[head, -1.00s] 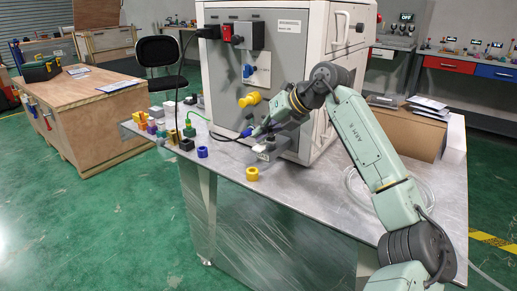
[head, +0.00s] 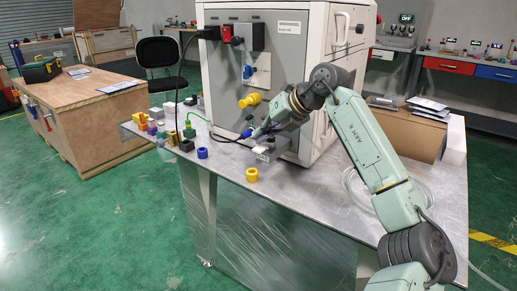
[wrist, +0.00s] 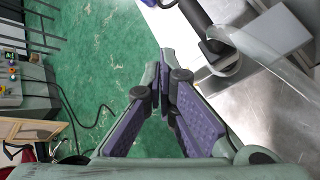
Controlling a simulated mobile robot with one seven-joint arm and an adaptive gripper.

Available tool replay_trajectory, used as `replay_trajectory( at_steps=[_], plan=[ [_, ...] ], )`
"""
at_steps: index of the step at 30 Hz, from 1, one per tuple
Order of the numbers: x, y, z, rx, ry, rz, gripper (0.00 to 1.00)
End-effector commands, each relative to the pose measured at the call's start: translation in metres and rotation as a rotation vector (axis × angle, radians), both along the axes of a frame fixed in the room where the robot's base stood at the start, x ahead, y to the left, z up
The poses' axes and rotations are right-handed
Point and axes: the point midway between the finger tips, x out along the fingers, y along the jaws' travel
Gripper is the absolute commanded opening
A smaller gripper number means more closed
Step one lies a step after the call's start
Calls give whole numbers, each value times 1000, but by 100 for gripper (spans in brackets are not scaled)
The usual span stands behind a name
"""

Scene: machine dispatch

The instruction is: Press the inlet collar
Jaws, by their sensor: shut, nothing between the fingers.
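The grey machine (head: 245,75) stands on the metal table.
A yellow knob-like fitting (head: 250,100) is on the machine front. A yellow ring (head: 252,175) and a blue ring (head: 202,153) lie on the metal table (head: 300,200). Several coloured blocks stand at its left end. A black cable crosses near my gripper. The table's front is mostly clear.

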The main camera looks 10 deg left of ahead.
Motion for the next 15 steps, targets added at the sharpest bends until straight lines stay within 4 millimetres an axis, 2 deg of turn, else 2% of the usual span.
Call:
replay_trajectory(
  at_steps=[15],
  plan=[
    [0,0,-9,1,-1,-1,0]
  ],
)
